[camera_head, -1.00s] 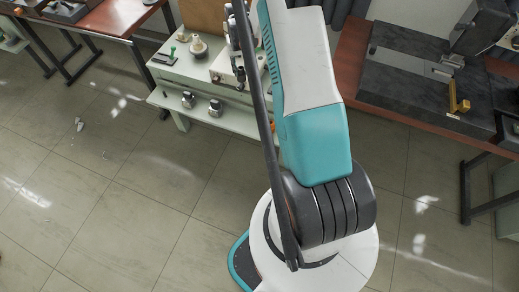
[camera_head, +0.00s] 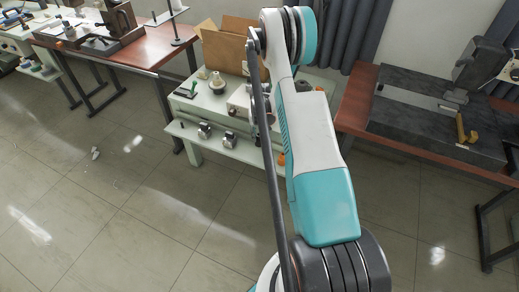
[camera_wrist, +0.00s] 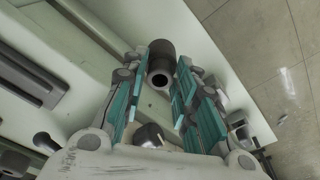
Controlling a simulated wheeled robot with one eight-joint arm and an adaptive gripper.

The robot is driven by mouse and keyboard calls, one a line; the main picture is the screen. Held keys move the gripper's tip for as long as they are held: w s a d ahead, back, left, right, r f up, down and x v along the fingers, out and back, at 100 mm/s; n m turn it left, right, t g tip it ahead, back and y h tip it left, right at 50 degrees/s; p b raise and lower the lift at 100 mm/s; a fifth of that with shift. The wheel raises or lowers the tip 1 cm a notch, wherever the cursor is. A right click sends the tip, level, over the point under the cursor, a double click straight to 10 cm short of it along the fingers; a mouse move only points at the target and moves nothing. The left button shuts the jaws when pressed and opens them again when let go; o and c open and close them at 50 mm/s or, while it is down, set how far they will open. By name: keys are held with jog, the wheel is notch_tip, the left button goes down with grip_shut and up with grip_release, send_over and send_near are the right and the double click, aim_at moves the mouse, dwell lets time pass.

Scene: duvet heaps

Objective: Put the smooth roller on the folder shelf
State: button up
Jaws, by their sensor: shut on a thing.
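In the wrist view my gripper (camera_wrist: 162,72) has its teal-padded fingers closed about a dark grey cylinder with a round hole in its end, which looks like the smooth roller (camera_wrist: 162,52). The roller is over or beside a pale surface (camera_wrist: 125,25); I cannot tell whether it touches it. A pale green-white stand, probably the folder shelf, has a lower shelf (camera_head: 185,132) left of my arm. Two metallic round pieces (camera_head: 205,130) (camera_head: 230,139) sit on that lower shelf.
A brown table with a dark machine (camera_head: 425,110) stands right. Another brown table (camera_head: 155,55) stands back left. The tiled floor (camera_head: 110,190) is mostly clear.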

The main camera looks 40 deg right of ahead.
aim_at(260, 140)
jog(key=shift+f+b, duration=1.1)
jog(key=shift+f, duration=2.6)
jog(key=shift+f, duration=0.15)
jog(key=o, duration=1)
jog(key=shift+o, duration=0.2)
jog(key=r+p, duration=0.1)
jog(key=r, duration=0.3)
jog(key=r+p, duration=0.1)
jog(key=r, duration=0.3)
jog(key=s+r+p, duration=0.1)
jog(key=r+p, duration=0.1)
jog(key=r, duration=0.2)
jog(key=shift+s+a+r, duration=0.1)
jog(key=shift+a, duration=0.3)
